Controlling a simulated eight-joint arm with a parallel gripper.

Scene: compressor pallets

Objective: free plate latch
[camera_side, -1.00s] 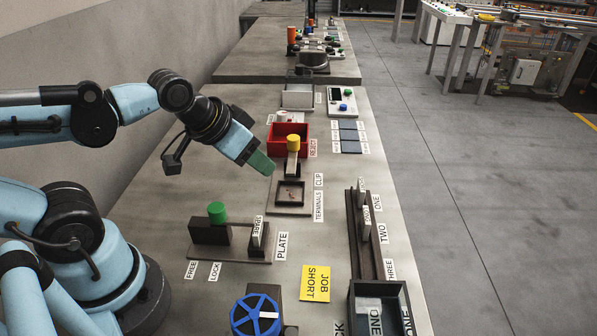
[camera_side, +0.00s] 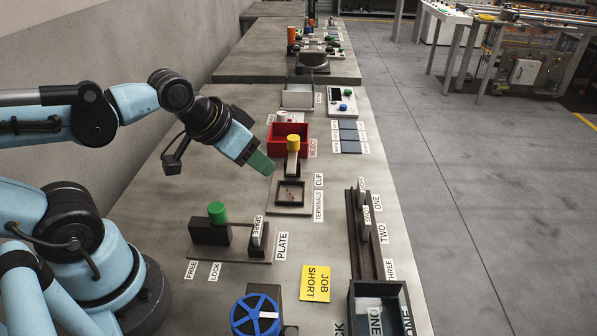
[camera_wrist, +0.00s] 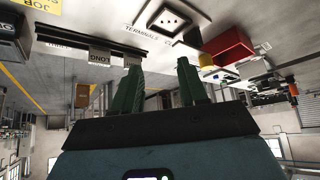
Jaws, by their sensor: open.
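The plate fixture (camera_side: 229,256) stands on the bench in the side view, with a dark block, a small plate marked SPARE (camera_side: 258,232) at its right end and a PLATE label beside it. Its latch has a green knob (camera_side: 217,212) on top of the dark block. Labels FREE (camera_side: 192,270) and LOCK (camera_side: 214,271) lie along its front edge; the knob is nearer LOCK than FREE in the picture. My gripper (camera_side: 262,165) is up and to the right of the fixture, above the bench. In the wrist view my gripper (camera_wrist: 160,82) shows two green fingers apart with nothing between them.
The clip station with a yellow knob (camera_side: 293,143) and terminals tray (camera_side: 290,194) is right of my gripper. A red reject bin (camera_side: 290,131) stands behind. A dark rail (camera_side: 367,235), a blue wheel (camera_side: 255,314) and a yellow job card (camera_side: 315,283) are nearer the front.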

